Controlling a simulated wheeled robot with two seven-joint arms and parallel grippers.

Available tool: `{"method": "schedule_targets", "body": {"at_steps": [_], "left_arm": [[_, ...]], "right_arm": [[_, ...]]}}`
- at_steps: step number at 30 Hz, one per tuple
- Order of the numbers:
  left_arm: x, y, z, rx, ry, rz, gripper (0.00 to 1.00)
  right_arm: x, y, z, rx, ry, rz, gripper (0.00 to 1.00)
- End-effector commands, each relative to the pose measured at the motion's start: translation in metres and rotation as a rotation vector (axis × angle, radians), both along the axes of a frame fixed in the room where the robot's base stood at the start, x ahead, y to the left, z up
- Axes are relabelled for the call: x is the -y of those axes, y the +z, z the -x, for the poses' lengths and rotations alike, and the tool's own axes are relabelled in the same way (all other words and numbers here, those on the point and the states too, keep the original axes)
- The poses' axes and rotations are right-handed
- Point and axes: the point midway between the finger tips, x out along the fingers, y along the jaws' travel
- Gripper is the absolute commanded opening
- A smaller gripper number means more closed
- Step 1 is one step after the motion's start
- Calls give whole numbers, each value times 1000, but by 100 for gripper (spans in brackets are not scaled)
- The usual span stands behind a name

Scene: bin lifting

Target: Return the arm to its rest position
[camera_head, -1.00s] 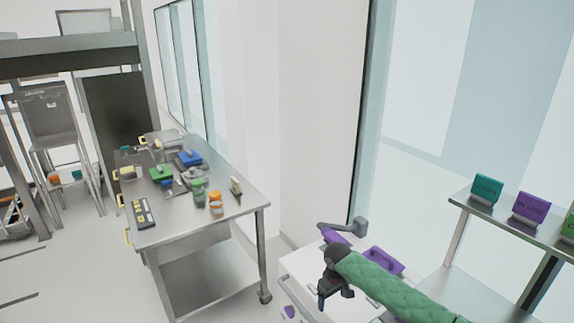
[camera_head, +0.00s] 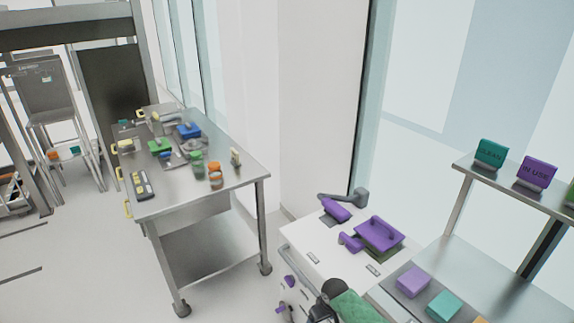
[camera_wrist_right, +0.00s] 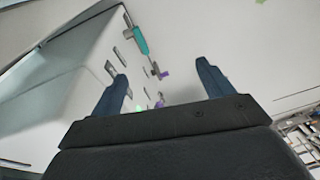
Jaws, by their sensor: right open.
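My left gripper is in neither view.
A white cabinet (camera_head: 312,262) with purple tools (camera_head: 380,234) on top stands just beyond my right arm. A steel bench (camera_head: 425,270) with colored blocks and a sign shelf is at right. A cluttered steel cart (camera_head: 235,190) stands left. Open floor lies at lower left.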

Motion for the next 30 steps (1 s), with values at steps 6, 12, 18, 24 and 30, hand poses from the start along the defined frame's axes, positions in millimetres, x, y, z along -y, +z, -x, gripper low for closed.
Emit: {"method": "schedule_targets", "body": {"at_steps": [6,12,18,24,30], "left_arm": [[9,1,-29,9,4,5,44],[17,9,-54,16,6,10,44],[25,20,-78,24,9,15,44],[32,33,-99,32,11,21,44],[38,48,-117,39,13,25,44]], "right_arm": [[-1,-90,55,17,-66,-36,80],[6,-163,113,34,-126,-44,80],[20,-233,183,43,-184,-34,80],[38,-299,267,41,-236,-4,80],[59,-349,352,36,-273,37,80]]}}
